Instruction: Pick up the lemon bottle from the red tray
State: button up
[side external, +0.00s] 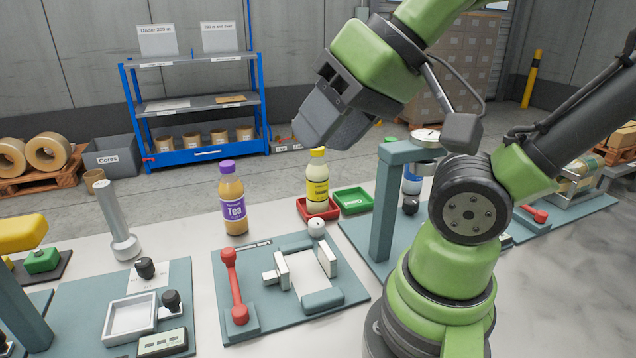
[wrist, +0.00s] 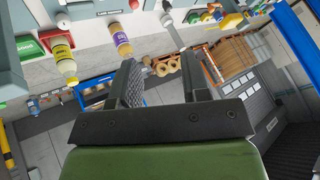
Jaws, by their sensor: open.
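The lemon bottle (side external: 318,190), with a yellow cap and yellow label, stands upright in the red tray (side external: 304,213) in the side view. It also shows in the wrist view (wrist: 62,53), at the upper left, outside the space between my fingers. My gripper (side external: 318,122) is above the table, higher than the bottle and apart from it. In the wrist view my gripper (wrist: 160,76) has its two dark fingers spread with nothing between them.
A tea bottle (side external: 233,201) with a purple cap stands left of the lemon bottle. A green tray (side external: 353,201) sits close to the right of the red one. A teal fixture plate (side external: 240,262) lies in front, and a teal post (side external: 384,205) rises at the right.

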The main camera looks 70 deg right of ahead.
jog(key=shift+o, duration=0.2)
jog(key=o, duration=0.4)
